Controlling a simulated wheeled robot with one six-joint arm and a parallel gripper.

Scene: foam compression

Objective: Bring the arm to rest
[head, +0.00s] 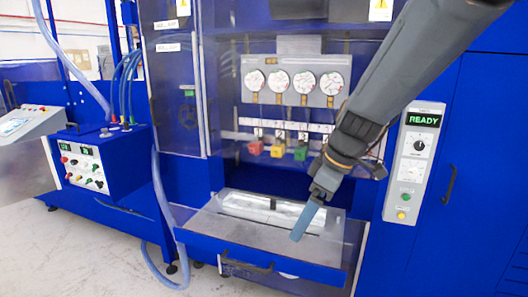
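My arm comes in from the top right, and my gripper (298,234) hangs in front of the blue machine (176,190). Its end is a long blue-grey piece that points down and to the left, over the open drawer tray (235,229). From this view I cannot tell whether the fingers are apart or closed, nor whether the tip touches the tray. A silvery flat block or plate (250,207) lies at the back of the tray, partly behind my gripper.
Several round gauges (278,82) sit above yellow, red and green valves (277,150) behind the arm. A control panel (414,165) at right reads READY. A blue box with knobs (84,167) and a hose (162,205) are at left. The floor (75,255) is clear at front left.

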